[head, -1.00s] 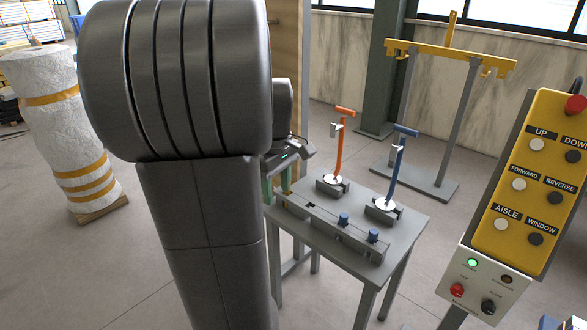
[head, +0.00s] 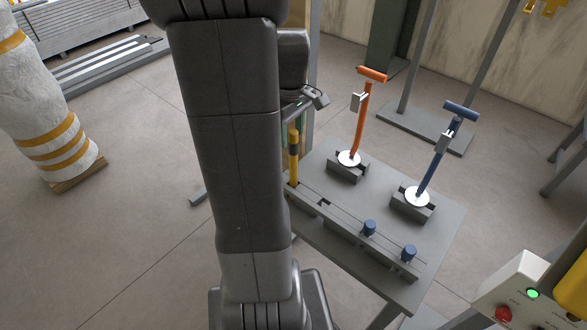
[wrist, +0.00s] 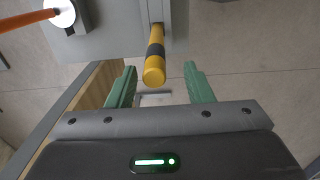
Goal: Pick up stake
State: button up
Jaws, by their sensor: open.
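The yellow stake with a black band (head: 294,158) stands upright in the left end of the grey rack on the table. In the wrist view the stake (wrist: 156,48) points its rounded yellow end toward the camera, between and slightly beyond my two green fingers. My gripper (wrist: 160,70) is open, with a visible gap on both sides of the stake and no clear contact. In the head view my arm hides most of the gripper; a bit of green finger shows just behind the stake.
The grey table (head: 440,235) also bears an orange-handled tool (head: 362,120) and a blue-handled tool (head: 433,168) on blocks. Two short blue knobs (head: 369,228) sit in the rack. A control box (head: 515,290) stands at lower right. A wrapped roll (head: 45,125) stands left.

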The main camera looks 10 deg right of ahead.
aim_at(294, 146)
jog(key=shift+d+f, duration=0.15)
jog(key=shift+f, duration=1.25)
jog(key=shift+d+f, duration=0.15)
jog(key=shift+f, duration=1.2)
jog(key=shift+w, duration=0.1)
grip_shut()
